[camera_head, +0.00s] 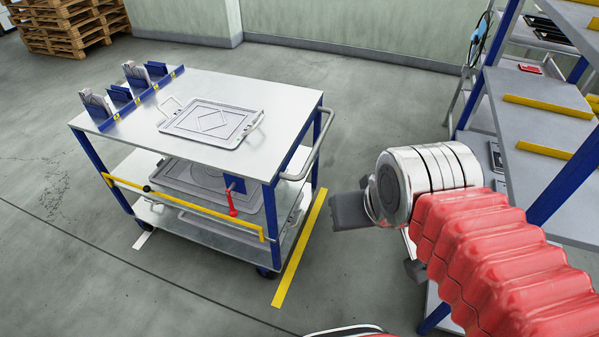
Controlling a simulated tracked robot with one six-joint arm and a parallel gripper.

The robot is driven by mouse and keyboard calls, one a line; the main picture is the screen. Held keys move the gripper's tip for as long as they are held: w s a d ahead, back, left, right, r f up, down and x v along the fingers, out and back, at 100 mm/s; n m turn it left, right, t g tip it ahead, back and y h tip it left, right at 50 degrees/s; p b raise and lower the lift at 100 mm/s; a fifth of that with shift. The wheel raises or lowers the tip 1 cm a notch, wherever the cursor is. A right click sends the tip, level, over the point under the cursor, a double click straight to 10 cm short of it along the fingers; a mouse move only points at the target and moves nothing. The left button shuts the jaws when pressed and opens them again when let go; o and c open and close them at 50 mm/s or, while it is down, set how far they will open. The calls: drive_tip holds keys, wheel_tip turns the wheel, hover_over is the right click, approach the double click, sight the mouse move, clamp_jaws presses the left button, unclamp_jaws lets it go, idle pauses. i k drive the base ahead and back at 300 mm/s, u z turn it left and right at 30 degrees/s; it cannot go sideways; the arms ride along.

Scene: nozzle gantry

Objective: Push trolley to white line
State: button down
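The trolley (200,135) has blue posts, grey shelves and a looped metal handle (318,145) on its right side. It stands upright left of my arm. A short piece of white line (143,239) shows on the floor by the trolley's left front corner; the rest of it is hidden by the trolley. A yellow line (300,250) runs along the floor on the trolley's right. My gripper (383,242) is right of the handle, apart from it. Its two dark fingers are spread, with nothing seen between them; the wrist hides part of it.
A grey tray (211,122) and blue holders (122,95) sit on the trolley's top. A blue-framed shelf rack (545,108) stands close on the right. Wooden pallets (68,25) are at the back left. The floor left of the trolley is clear.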

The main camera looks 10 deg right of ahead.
sight(263, 156)
drive_tip(key=z, duration=0.05)
drive_tip(key=i, duration=1)
drive_tip(key=u, duration=0.05)
drive_tip(key=k, duration=0.55)
drive_tip(key=u, duration=1)
drive_tip(key=i, duration=0.45)
drive_tip(key=u, duration=0.05)
